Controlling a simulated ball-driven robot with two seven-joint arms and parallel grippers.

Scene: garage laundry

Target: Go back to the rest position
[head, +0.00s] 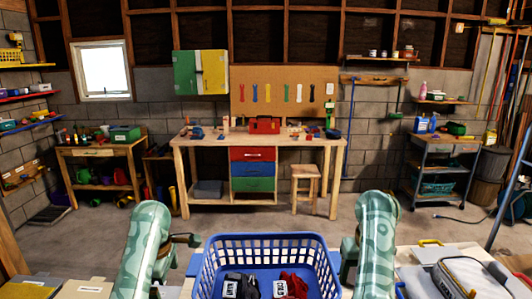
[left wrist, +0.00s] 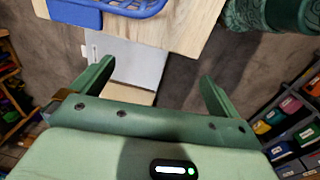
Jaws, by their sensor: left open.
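My left gripper (left wrist: 153,85) shows in the left wrist view with its two green fingers spread wide and nothing between them. It is apart from the wooden table top (left wrist: 180,22), which shows at the top of that view. In the head view my two green arms come up from the bottom edge, one on each side of a blue laundry basket (head: 265,239).
The basket holds a dark cloth (head: 240,286) and a red cloth (head: 291,287), both with white labels. A grey-and-white bag (head: 468,279) lies at the right. A workbench (head: 258,139) with coloured drawers stands against the back wall. Open floor lies between it and me.

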